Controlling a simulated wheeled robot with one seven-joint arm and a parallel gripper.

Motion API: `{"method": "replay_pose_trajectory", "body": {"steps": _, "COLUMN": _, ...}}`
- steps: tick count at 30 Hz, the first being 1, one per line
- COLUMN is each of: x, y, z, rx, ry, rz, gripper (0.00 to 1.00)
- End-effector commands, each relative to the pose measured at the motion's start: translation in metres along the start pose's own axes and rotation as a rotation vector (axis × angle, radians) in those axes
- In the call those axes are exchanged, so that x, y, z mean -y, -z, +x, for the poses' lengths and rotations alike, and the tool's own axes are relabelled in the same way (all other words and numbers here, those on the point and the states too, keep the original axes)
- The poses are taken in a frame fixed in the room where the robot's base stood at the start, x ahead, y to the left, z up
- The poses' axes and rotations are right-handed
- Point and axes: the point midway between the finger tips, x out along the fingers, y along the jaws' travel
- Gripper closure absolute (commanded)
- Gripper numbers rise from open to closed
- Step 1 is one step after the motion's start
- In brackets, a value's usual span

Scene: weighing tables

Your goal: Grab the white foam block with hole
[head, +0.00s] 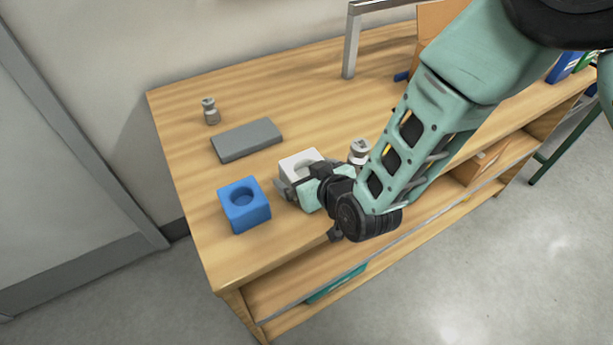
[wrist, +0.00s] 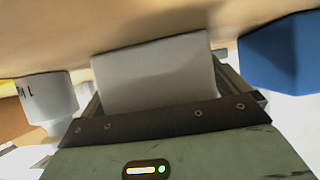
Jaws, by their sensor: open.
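The white foam block (head: 300,160) sits on the wooden table near its front left part. My gripper (head: 288,187) is open at the block's near side. In the wrist view the block (wrist: 155,72) fills the space between the fingers of my gripper (wrist: 160,95). Whether the fingers touch it I cannot tell. The block's lower part is hidden behind the gripper in the head view.
A blue block with a hole (head: 244,204) stands close left of my gripper. A grey slab (head: 246,140) and another weight (head: 210,111) lie behind on the table (head: 190,190). A metal frame (head: 351,45) stands at the back.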

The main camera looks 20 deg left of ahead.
Motion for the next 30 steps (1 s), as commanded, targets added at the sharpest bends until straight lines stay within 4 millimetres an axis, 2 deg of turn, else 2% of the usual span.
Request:
{"method": "replay_pose_trajectory", "body": {"steps": 1, "x": 0.0, "y": 0.0, "z": 0.0, "rx": 0.0, "ry": 0.0, "rz": 0.0, "gripper": 0.03}}
{"method": "replay_pose_trajectory", "body": {"steps": 5, "x": 0.0, "y": 0.0, "z": 0.0, "rx": 0.0, "ry": 0.0, "rz": 0.0, "gripper": 0.39}}
{"method": "replay_pose_trajectory", "body": {"steps": 6, "x": 0.0, "y": 0.0, "z": 0.0, "rx": 0.0, "ry": 0.0, "rz": 0.0, "gripper": 0.42}}
{"method": "replay_pose_trajectory", "body": {"steps": 15, "x": 0.0, "y": 0.001, "z": -0.001, "rx": -0.001, "ry": 0.0, "rz": 0.0, "gripper": 0.42}}
{"method": "replay_pose_trajectory", "body": {"steps": 20, "x": 0.0, "y": 0.009, "z": -0.005, "rx": -0.003, "ry": 0.0, "rz": 0.0, "gripper": 0.42}}
{"method": "replay_pose_trajectory", "body": {"steps": 26, "x": 0.0, "y": 0.034, "z": -0.018, "rx": -0.005, "ry": 0.0, "rz": 0.001, "gripper": 0.42}}
{"method": "replay_pose_trajectory", "body": {"steps": 30, "x": 0.0, "y": 0.058, "z": -0.031, "rx": -0.007, "ry": 0.0, "rz": 0.001, "gripper": 0.42}}
